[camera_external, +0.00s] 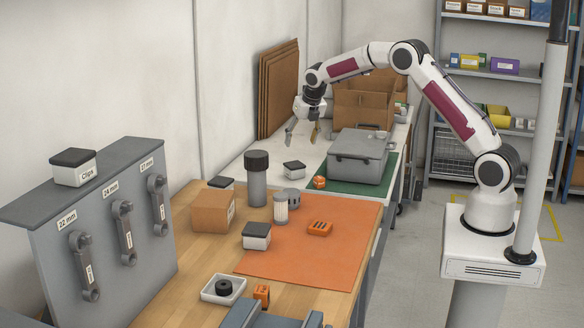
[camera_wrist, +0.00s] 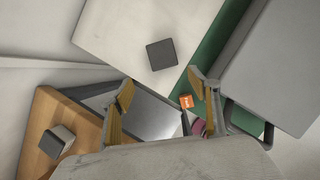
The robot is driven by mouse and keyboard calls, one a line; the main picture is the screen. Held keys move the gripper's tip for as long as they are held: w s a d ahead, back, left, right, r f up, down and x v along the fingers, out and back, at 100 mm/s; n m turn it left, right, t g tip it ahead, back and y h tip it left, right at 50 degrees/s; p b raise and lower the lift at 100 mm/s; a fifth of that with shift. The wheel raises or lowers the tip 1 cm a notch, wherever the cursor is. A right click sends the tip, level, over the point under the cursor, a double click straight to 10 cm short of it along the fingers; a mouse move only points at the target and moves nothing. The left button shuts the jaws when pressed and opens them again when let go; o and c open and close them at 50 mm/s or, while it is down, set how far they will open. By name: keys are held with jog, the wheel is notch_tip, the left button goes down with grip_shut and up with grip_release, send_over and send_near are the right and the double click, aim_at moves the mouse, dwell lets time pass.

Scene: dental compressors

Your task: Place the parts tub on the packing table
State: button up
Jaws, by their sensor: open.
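Several small white tubs with dark lids are in view; which one is the parts tub I cannot tell. One tub (camera_external: 294,170) stands on the white packing table (camera_external: 242,172) beside the grey case, and its dark lid (camera_wrist: 162,54) shows in the wrist view. Another tub (camera_external: 256,236) stands on the orange mat. A tub labelled "Clips" (camera_external: 73,168) sits on the grey wrench panel. A further one (camera_external: 221,184) is partly hidden behind a cardboard box. My gripper (camera_external: 302,138) is open and empty above the packing table, clear of the tub there. Its fingers also show in the wrist view (camera_wrist: 162,90).
A grey case (camera_external: 358,155) lies on the green mat (camera_external: 388,176), with an orange part (camera_external: 319,183) near it. Cardboard boxes (camera_external: 362,108) stand behind. A tall dark cylinder (camera_external: 257,180) and a small box (camera_external: 213,211) stand on the wooden bench. White table surface around the tub is clear.

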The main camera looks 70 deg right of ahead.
jog(key=s+a+r+m+t+y, duration=0.1)
jog(key=s+a+r+m, duration=1.1)
jog(key=s+a+r, duration=0.6)
jog(key=s+a+f+m, duration=0.1)
jog(key=s+a+m, duration=0.3)
jog(key=s, duration=0.4)
jog(key=s+a+f+m+y, duration=0.1)
jog(key=s+a+m, duration=0.3)
jog(key=s, duration=0.4)
jog(key=s+a+f+m+t+y, duration=0.1)
jog(key=s+a+f+m, duration=0.1)
jog(key=s+a+m, duration=0.2)
jog(key=s+m, duration=0.2)
jog(key=s, duration=0.2)
jog(key=shift+s+a, duration=0.2)
jog(key=shift+s, duration=0.1)
